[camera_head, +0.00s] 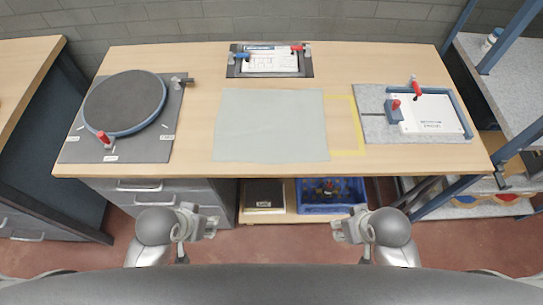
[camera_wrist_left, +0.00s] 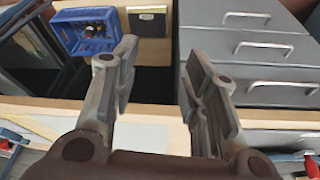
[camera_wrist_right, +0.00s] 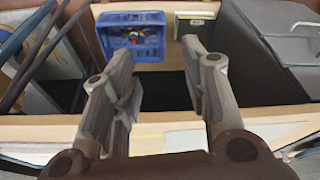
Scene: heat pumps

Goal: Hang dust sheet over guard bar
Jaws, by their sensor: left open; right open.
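The dust sheet appears to be the pale grey-green cloth (camera_head: 270,125) lying flat on the middle of the workbench. Its right side overlaps a yellow outline (camera_head: 345,153) marked on the bench top. I cannot pick out a bar that is clearly the guard bar. My left gripper (camera_head: 197,222) is open and empty in front of the bench, below its front edge; its spread fingers show in the left wrist view (camera_wrist_left: 160,75). My right gripper (camera_head: 352,229) is also open and empty in front of the bench, with its fingers apart in the right wrist view (camera_wrist_right: 157,70). Neither touches the sheet.
A round dark plate (camera_head: 125,101) on a grey board stands at the bench's left. A clamped panel (camera_head: 270,61) is at the back. A white plate fixture (camera_head: 432,115) with red handles is at right. Below are grey drawers (camera_head: 150,197) and a blue crate (camera_head: 331,207).

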